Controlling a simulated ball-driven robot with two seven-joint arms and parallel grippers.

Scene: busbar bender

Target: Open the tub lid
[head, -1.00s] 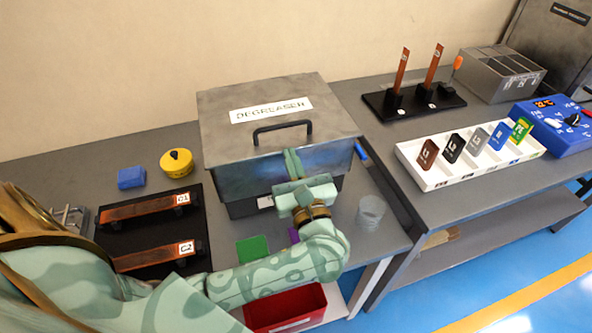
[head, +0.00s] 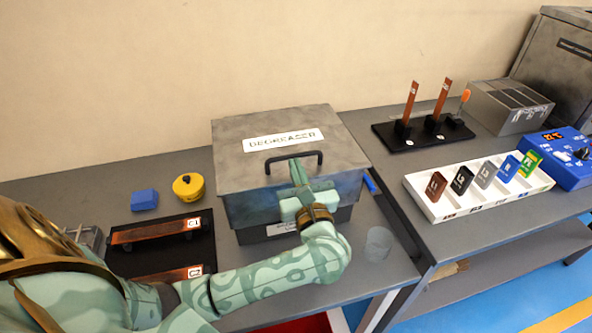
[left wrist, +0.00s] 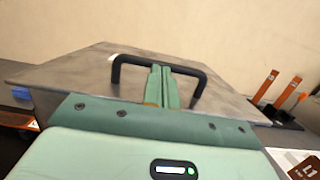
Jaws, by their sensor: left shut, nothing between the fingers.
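The tub is a grey metal box labelled DEGREASER (head: 240,212) on the table in the head view. Its flat grey lid (head: 235,170) lies shut on top, with a black bar handle (head: 270,161) near the front edge. My left gripper (head: 297,166) is at the handle, its green fingers shut together and empty. In the left wrist view the fingers (left wrist: 161,70) stand between the legs of the handle (left wrist: 116,72), with their tips at the crossbar. Whether they touch the bar I cannot tell. My right gripper is not in view.
Left of the tub are a blue block (head: 144,200), a yellow round container (head: 188,187) and a black board with copper bars (head: 150,258). A clear cup (head: 379,243) stands right of my left wrist. A white tag tray (head: 435,209) sits further right.

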